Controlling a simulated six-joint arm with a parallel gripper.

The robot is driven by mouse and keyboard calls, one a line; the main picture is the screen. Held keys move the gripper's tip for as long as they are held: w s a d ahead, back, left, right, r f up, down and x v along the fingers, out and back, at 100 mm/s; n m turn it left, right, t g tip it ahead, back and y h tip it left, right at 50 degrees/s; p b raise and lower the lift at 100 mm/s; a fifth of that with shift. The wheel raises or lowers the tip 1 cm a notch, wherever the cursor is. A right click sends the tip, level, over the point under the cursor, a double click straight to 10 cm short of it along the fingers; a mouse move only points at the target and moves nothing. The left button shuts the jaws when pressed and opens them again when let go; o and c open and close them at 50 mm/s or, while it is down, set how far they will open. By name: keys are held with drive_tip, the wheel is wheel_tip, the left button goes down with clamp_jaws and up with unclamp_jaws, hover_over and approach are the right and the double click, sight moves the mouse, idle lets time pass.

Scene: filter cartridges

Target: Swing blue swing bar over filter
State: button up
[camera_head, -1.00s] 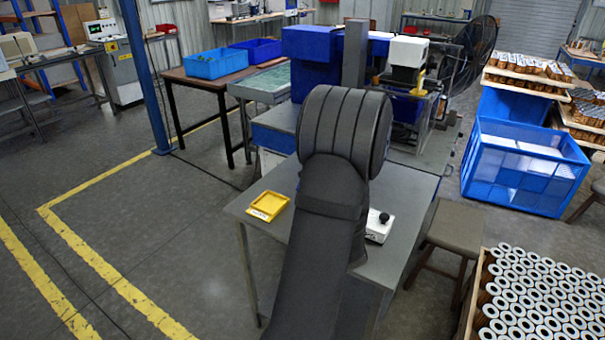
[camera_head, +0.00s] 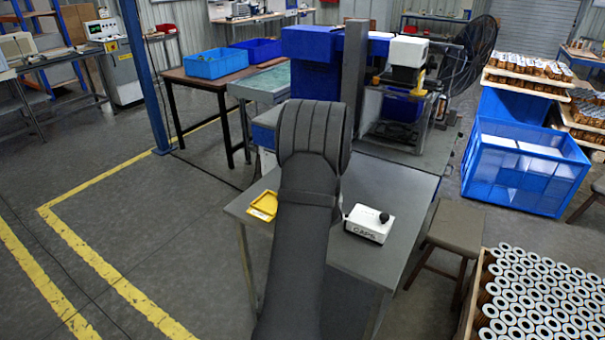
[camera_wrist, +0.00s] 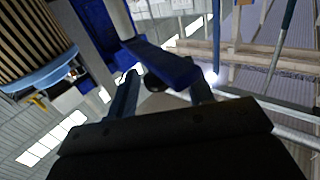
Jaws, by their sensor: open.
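A blue bar (camera_head: 378,44) runs at the top of the machine between its grey column and a white block in the head view. A blue bar also shows in the wrist view (camera_wrist: 163,62), slanting just beyond my fingers; I cannot tell whether they touch it. My gripper (camera_wrist: 164,90) is open, with one finger on each side and a dark round end (camera_wrist: 153,82) between them. My gripper is hidden behind my own dark arm in the head view. I cannot make out a filter under the bar.
The grey table (camera_head: 385,265) holds a white box marked CAPS (camera_head: 368,226) and a yellow tray (camera_head: 263,206). A grey column (camera_head: 354,70) and a blue housing (camera_head: 312,65) stand close beyond my arm. A fan (camera_head: 468,55) stands to the right.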

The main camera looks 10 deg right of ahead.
clamp_jaws()
drive_tip(key=shift+s+d, duration=0.1)
drive_tip(key=shift+d, duration=0.05)
drive_tip(key=shift+w+d+n+g+y, duration=0.25)
drive_tip(key=shift+d+n+g+y, duration=0.8)
drive_tip(key=shift+n+g+y, duration=1.5)
drive_tip(key=shift+w+d+n+g+y, duration=0.25)
drive_tip(key=shift+d+n+g+y, duration=0.75)
drive_tip(key=shift+n+g+y, duration=1.5)
drive_tip(key=shift+w+d+n+g+y, duration=0.25)
drive_tip(key=shift+d+n+g+y, duration=0.8)
drive_tip(key=shift+n+g+y, duration=1.45)
drive_tip(key=shift+w+y, duration=0.1)
drive_tip(key=shift+y, duration=0.45)
